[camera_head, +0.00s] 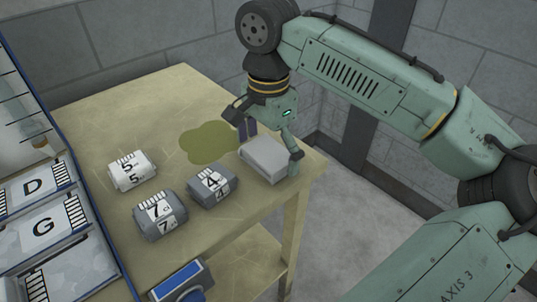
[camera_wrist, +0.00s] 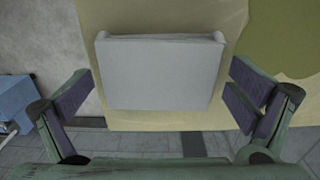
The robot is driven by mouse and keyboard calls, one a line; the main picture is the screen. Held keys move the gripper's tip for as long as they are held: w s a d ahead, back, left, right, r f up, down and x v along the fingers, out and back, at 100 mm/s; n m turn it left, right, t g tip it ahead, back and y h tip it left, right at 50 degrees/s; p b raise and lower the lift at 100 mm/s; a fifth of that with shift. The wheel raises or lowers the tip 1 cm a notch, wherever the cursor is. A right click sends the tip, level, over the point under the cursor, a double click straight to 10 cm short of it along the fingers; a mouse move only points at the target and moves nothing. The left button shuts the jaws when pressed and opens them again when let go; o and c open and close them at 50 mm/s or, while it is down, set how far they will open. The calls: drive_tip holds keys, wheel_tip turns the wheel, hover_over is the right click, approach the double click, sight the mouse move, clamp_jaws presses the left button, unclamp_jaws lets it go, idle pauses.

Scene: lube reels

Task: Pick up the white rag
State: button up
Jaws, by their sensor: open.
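The white rag (camera_head: 264,158) is a pale, flat, folded block near the right corner of the table. It also shows in the wrist view (camera_wrist: 160,75), at the upper middle, with one edge near the table's edge. My gripper (camera_head: 270,143) is above the rag with its fingers spread to either side of it. In the wrist view my gripper (camera_wrist: 162,95) is wide open, with a visible gap between each finger and the rag. Part of the rag is hidden behind my gripper in the head view.
On the table (camera_head: 110,108) lie a white bundle marked 5 (camera_head: 122,181), a grey bundle marked 7 (camera_head: 145,225) and a grey bundle marked 4 (camera_head: 205,199). A green stain (camera_head: 205,145) lies beside the rag. A blue-edged rack (camera_head: 100,225) stands left.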

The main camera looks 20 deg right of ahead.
sight(268, 151)
drive_tip(key=shift+c, duration=0.4)
drive_tip(key=c, duration=1.1)
drive_tip(key=shift+r, duration=0.15)
drive_tip(key=shift+r, duration=0.5)
wheel_tip(268, 151, up, 2)
drive_tip(key=shift+r+b, duration=0.15)
drive_tip(key=shift+b, duration=0.35)
drive_tip(key=s+r+b, duration=0.1)
drive_tip(key=s+b, duration=0.1)
drive_tip(key=s, duration=1.4)
drive_tip(key=shift+d+r, duration=0.25)
